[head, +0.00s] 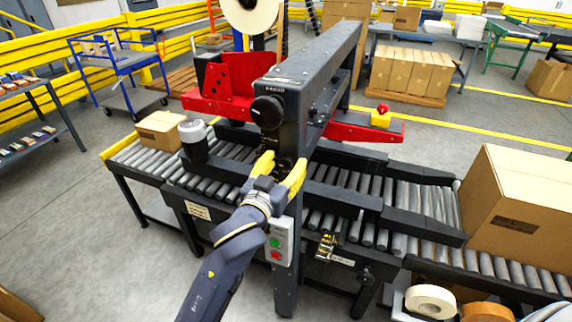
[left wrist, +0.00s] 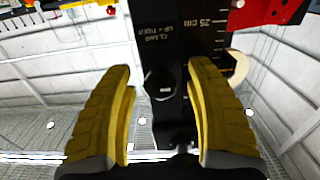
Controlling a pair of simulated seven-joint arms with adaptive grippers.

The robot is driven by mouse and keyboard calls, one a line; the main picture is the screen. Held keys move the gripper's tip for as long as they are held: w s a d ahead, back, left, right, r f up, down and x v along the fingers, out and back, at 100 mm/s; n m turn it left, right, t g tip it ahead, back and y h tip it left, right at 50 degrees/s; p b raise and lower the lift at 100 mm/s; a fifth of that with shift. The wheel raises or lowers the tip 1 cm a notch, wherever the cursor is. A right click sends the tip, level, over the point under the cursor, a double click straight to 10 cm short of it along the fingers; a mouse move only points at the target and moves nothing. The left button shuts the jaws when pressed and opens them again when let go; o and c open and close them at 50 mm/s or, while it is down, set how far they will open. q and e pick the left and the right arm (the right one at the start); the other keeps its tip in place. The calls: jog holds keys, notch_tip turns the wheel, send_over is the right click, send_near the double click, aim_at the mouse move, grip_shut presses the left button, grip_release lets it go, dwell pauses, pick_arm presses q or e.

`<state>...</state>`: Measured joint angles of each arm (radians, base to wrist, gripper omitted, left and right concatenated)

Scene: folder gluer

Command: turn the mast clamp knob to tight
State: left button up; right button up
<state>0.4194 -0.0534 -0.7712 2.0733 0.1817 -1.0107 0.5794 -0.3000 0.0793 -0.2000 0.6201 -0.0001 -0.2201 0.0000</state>
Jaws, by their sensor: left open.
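The mast (head: 289,215) is a dark upright post with a printed scale, which also shows in the left wrist view (left wrist: 205,45). In that view a dark faceted clamp knob (left wrist: 159,84) with a small pale mark sits on the mast below white clamp lettering. My left gripper (head: 279,164) is at the front of the mast, below the beam's round black dial. Its yellow fingers are open, one on each side of the clamp knob in the left wrist view (left wrist: 162,90), with gaps visible. The fingers largely hide the knob in the head view. My right gripper is not visible.
The large round black dial (head: 267,112) is above my left gripper. A control box (head: 279,241) with green and red buttons is below it. Roller conveyor (head: 345,183) and dark rails surround the mast. A large carton (head: 520,215) stands at right, with tape rolls (head: 430,301) at lower right.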

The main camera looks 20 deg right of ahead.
pick_arm(q)
jog(key=shift+c, duration=0.4)
grip_shut()
jog(key=shift+m, duration=0.3)
jog(key=m, duration=0.8)
jog(key=shift+a, duration=0.1)
jog(key=m, duration=0.5)
jog(key=shift+w, duration=0.1)
jog(key=m, duration=0.4)
jog(key=shift+m, duration=0.3)
jog(key=shift+o, duration=0.4)
grip_release()
jog(key=shift+r, duration=0.1)
